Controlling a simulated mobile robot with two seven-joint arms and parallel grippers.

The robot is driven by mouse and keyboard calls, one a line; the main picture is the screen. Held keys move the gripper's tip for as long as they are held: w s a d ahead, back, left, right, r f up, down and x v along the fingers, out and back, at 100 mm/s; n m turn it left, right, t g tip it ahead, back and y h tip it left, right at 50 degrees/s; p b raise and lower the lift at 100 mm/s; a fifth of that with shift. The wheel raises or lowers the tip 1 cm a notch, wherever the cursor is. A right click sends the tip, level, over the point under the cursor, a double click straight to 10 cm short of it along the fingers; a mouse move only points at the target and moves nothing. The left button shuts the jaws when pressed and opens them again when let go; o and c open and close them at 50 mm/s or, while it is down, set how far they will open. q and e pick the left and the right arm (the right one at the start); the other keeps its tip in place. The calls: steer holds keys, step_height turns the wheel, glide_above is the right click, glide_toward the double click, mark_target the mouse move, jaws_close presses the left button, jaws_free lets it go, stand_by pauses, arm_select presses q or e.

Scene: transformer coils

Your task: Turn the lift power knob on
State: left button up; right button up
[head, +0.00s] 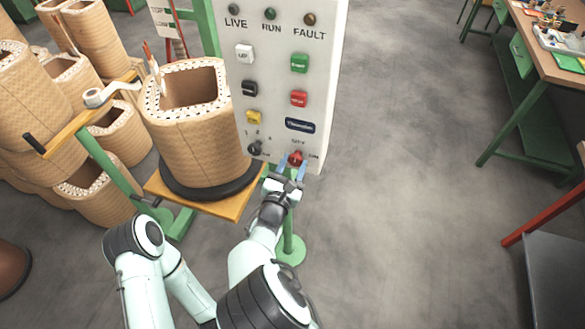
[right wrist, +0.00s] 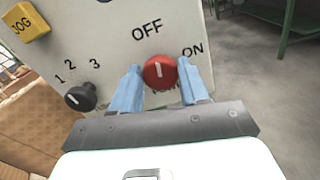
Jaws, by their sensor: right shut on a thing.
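The red lift power knob (head: 295,159) sits low on the right of the white control panel (head: 318,100). It shows close up in the right wrist view (right wrist: 160,72), with OFF printed above it and ON to its upper right. The knob's white mark points up, roughly toward OFF. My right gripper (head: 292,166) is shut on the knob, with one blue finger on each side. The lettering below the knob is partly hidden. My left gripper is not in view.
A black selector knob (right wrist: 81,97) marked 1, 2, 3 sits left of the red knob. A wound coil (head: 195,130) stands on a wooden platform (head: 225,208) beside the panel. A workbench (head: 550,60) is at the right. The floor between is clear.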

steer(key=m+b, duration=0.4)
steer(key=b, duration=0.1)
steer(key=shift+d+f+m, duration=0.1)
steer(key=shift+f+m, duration=0.15)
steer(key=shift+m, duration=0.05)
arm_select(q)
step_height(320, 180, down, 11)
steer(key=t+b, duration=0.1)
steer(key=b, duration=0.6)
arm_select(e)
steer(key=m, duration=0.4)
steer(key=shift+f+m, duration=0.15)
steer(key=shift+m, duration=0.15)
steer(key=m+b, duration=0.4)
steer(key=b, duration=0.2)
steer(key=shift+m, duration=0.3)
steer(key=shift+r+m+b, duration=0.2)
steer(key=shift+m+b, duration=0.2)
steer(key=shift+b, duration=0.1)
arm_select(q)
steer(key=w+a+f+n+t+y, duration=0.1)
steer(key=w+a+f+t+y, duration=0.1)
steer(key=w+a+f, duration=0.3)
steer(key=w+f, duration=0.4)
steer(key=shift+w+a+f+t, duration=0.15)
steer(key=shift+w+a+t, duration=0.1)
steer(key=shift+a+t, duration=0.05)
